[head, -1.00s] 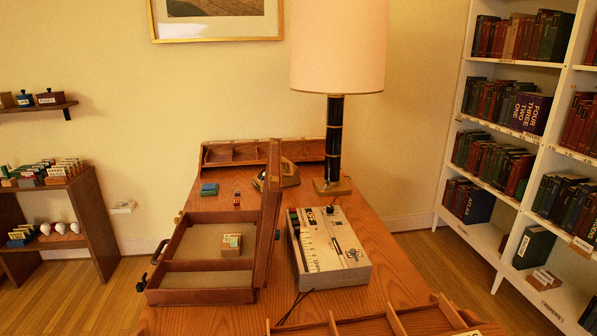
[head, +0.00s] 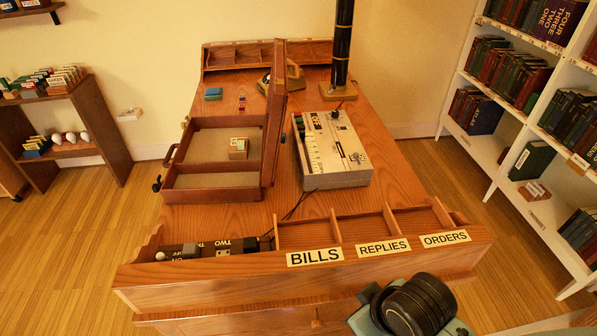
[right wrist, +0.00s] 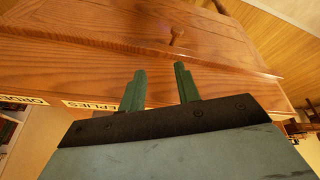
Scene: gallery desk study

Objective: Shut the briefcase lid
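The brown wooden briefcase (head: 168,190) lies on the desk, left of the middle, in the head view. Its lid (head: 277,112) stands raised, near upright, along the right side. A small block with pale tabs (head: 238,148) sits inside the tray. In the right wrist view my right gripper (right wrist: 160,82) has its two green fingers apart with nothing between them, in front of the desk's wooden front. In the head view only part of my right arm shows at the bottom, well short of the briefcase. My left gripper is out of view.
A grey control device (head: 335,150) lies right of the lid, with cables nearby. A black lamp stem (head: 342,45) stands behind. A sorter labelled bills, replies and orders (head: 365,248) runs along the near edge. Shelves stand left (head: 105,110) and right (head: 520,105).

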